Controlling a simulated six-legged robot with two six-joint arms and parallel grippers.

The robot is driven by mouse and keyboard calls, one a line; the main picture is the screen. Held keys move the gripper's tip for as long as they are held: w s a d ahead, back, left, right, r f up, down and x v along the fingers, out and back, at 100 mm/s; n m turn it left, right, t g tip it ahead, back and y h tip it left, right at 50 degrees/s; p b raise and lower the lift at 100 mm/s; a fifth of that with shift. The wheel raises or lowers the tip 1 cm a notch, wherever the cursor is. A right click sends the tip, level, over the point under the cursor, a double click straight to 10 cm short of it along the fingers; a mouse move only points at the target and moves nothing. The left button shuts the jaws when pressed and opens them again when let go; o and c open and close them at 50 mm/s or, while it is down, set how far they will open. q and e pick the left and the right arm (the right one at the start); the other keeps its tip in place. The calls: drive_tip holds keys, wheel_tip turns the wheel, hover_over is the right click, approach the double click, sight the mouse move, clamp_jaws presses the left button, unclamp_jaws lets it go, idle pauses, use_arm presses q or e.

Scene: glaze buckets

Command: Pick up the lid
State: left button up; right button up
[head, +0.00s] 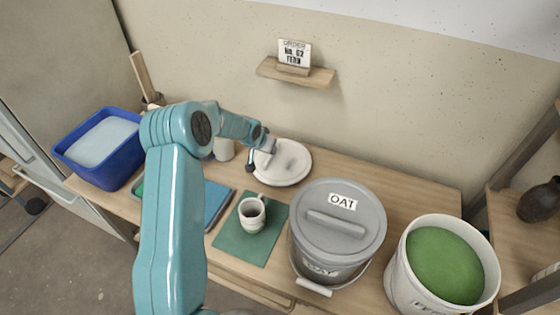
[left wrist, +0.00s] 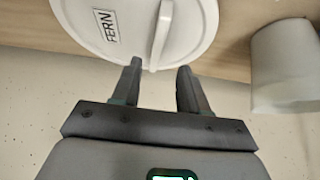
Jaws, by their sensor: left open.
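A round white lid (head: 293,168) lies on the table near the wall. In the left wrist view the lid (left wrist: 80,25) shows a FERN label and a raised bar handle (left wrist: 161,35). My left gripper (head: 258,157) is at the lid's left side in the head view and partly covers it. In the left wrist view the gripper (left wrist: 160,70) is open and empty, its fingertips by the lid's edge with the handle's end between them in the picture. I cannot tell whether they touch. A grey lid (head: 350,222) marked OAT sits on a grey bucket (head: 325,265).
A white bucket (head: 400,280) of green glaze stands open at the right. A mug (head: 251,222) stands on a green mat (head: 237,246). A pale cup (left wrist: 284,70) is near the gripper. A blue tub (head: 112,168) is at left; a shelf (head: 318,77) juts from the wall.

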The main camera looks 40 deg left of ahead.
sight(281, 160)
use_arm(q)
drive_tip(key=x, duration=0.5)
drive_tip(key=shift+w+d+f+p, duration=0.15)
drive_tip(key=shift+f+p, duration=0.05)
drive_tip(key=shift+p, duration=0.2)
drive_tip(key=shift+c, duration=0.6)
clamp_jaws()
drive_tip(key=shift+r, duration=0.15)
